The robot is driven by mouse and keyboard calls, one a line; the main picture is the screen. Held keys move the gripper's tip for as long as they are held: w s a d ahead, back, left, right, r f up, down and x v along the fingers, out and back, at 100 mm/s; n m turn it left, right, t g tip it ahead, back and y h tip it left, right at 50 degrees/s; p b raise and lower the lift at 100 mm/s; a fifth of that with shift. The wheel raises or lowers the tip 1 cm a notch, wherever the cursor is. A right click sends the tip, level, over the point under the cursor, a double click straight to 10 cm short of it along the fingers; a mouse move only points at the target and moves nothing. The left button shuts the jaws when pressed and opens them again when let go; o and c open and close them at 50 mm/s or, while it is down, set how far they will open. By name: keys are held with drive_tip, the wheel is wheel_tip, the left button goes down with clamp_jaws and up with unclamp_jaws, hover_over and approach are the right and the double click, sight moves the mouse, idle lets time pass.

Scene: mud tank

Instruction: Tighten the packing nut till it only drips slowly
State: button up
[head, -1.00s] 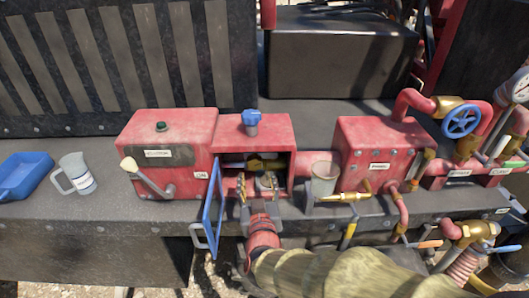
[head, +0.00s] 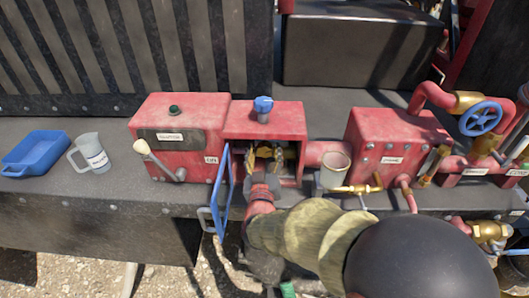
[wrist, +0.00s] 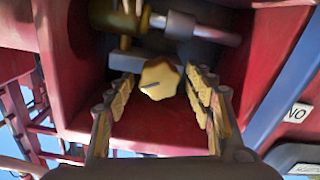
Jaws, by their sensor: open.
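A gold lobed nut (wrist: 160,80) with a dark mark on its face sits inside the open red housing (head: 290,122); I take it to be the packing nut. Behind it in the wrist view are a brass fitting (wrist: 118,14) and a grey shaft (wrist: 205,31). My gripper (wrist: 162,76) is open, with one yellow-padded finger on each side of the nut. In the head view my gripper (head: 265,156) is inside the housing and hides the nut. No drip can be made out.
A blue-framed door (head: 222,190) stands open at the housing's left. A lever (head: 155,158) sticks out at left. A blue tray (head: 35,153) and a jug (head: 92,153) lie further left.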

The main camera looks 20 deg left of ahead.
drive_tip(key=shift+c, duration=1.2)
drive_tip(key=c, duration=0.9)
